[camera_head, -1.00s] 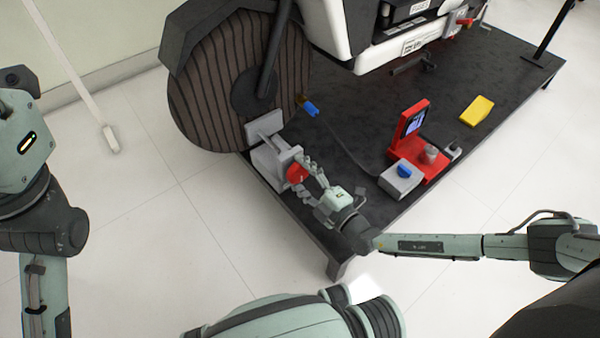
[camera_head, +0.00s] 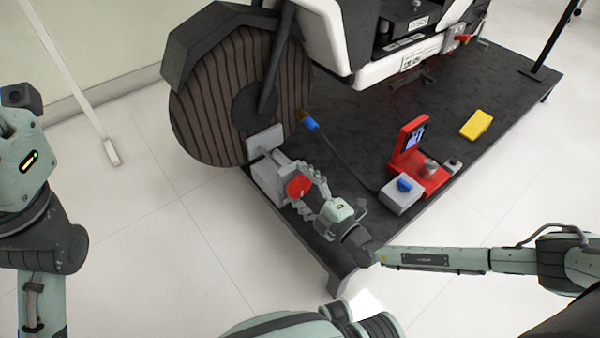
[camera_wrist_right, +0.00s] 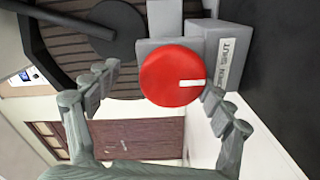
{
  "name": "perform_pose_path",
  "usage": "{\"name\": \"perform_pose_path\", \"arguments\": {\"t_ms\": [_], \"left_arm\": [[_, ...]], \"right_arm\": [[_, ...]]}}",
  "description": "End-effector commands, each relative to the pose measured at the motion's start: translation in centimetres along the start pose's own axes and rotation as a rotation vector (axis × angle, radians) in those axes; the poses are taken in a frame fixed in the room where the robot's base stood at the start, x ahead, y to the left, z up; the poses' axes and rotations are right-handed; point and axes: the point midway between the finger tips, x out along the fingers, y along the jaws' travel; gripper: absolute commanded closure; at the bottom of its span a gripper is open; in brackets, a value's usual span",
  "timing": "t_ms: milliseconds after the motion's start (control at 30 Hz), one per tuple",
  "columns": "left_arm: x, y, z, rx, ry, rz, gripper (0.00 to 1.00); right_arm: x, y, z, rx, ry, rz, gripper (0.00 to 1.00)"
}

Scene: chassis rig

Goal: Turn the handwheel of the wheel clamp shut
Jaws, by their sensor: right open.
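The wheel clamp (camera_head: 268,174) is a grey block at the near left corner of the black platform, with its plate beside the big ribbed wheel (camera_head: 215,90). Its round red handwheel (camera_head: 299,187) faces my right gripper (camera_head: 312,191). In the right wrist view the handwheel (camera_wrist_right: 172,76) carries a white mark pointing right. My right gripper is open there (camera_wrist_right: 150,95), its fingers on either side of the handwheel's lower part. The right finger is close to the rim; I cannot tell whether it touches. The left finger stands apart from it. My left gripper is out of view.
On the platform (camera_head: 345,130) stand a red stand with a screen (camera_head: 410,140), a grey box with a blue knob (camera_head: 402,194) and a yellow block (camera_head: 476,124). A blue-ended cable (camera_head: 312,124) lies behind the clamp.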

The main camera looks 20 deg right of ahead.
Motion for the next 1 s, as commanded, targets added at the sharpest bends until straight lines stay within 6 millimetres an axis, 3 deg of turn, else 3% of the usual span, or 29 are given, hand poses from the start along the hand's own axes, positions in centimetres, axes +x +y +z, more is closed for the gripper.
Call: {"name": "perform_pose_path", "arguments": {"t_ms": [233,433,800,833,1000], "left_arm": [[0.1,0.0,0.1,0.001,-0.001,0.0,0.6],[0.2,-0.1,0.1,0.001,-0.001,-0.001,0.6],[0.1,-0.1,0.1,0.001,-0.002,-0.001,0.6],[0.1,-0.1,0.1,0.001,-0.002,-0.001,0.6],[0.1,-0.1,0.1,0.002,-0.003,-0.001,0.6]], "right_arm": [[0.1,5.6,-1.3,-0.004,0.001,0.023,0.19],[0.3,8.6,-2.2,-0.006,0.003,0.026,0.19],[0.4,9.4,-2.8,0.002,0.007,0.028,0.19],[-0.4,7.7,-2.5,-0.002,0.002,-0.007,0.19],[-1.1,7.6,-2.4,-0.003,0.001,-0.01,0.19]]}}
